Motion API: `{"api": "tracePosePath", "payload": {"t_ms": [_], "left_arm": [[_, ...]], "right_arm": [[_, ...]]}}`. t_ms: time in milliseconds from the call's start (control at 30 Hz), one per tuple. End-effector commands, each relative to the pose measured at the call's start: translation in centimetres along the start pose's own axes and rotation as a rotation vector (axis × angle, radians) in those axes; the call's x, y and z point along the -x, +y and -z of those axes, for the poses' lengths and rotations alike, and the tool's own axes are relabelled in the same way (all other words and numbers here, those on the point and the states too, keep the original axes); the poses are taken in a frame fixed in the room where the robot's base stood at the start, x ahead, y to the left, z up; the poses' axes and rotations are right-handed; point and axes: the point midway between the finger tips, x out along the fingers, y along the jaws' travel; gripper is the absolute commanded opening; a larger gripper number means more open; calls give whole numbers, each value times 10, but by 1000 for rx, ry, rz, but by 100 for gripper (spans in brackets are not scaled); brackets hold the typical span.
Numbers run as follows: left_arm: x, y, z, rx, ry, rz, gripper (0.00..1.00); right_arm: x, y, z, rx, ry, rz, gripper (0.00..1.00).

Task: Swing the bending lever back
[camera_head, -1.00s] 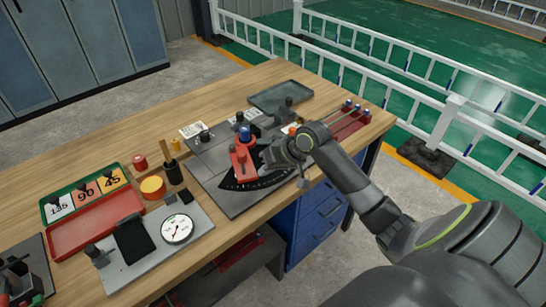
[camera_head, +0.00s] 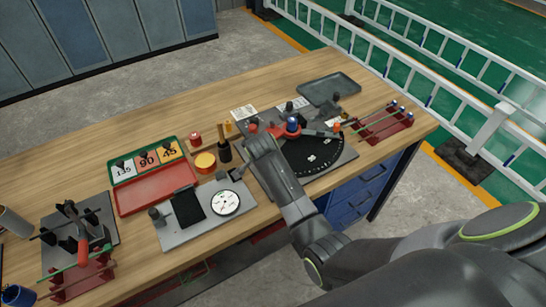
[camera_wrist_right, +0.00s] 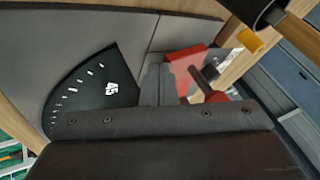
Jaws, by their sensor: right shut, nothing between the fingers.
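The bending lever (camera_head: 284,133) is red, set on a blue-topped pivot (camera_head: 292,124) on the grey bender plate. It lies toward the left of the pivot, with a red knob (camera_head: 253,126) at its left. The black angle scale (camera_head: 312,154) is largely uncovered to its right and front. My right gripper (camera_head: 258,142) is shut and empty at the lever's left end, partly hiding it. In the right wrist view the closed fingers (camera_wrist_right: 155,84) are beside the red lever (camera_wrist_right: 187,68); whether they touch cannot be told. My left gripper is not in view.
A dark cup with a tool (camera_head: 224,151) and a yellow roll (camera_head: 205,162) stand just left of my right gripper. A gauge plate (camera_head: 168,234) lies in front. A red tray (camera_head: 155,189) is further left. A rack with rods (camera_head: 383,122) is at the right.

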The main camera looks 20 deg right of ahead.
Motion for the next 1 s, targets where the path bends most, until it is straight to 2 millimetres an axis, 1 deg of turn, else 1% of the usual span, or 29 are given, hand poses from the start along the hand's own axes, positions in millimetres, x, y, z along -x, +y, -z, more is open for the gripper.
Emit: {"api": "tracePosePath", "payload": {"t_ms": [33,200,400,600,1000], "left_arm": [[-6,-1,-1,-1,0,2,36],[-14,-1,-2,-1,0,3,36],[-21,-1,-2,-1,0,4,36],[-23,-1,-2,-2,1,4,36],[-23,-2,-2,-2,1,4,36]], "right_arm": [[-5,-7,-3,-27,14,-14,0],[-13,-22,-2,-112,60,-60,0],[-19,-33,0,-108,59,-58,0],[-22,-38,1,-108,58,-57,0],[-21,-40,1,-108,57,-54,0]]}}
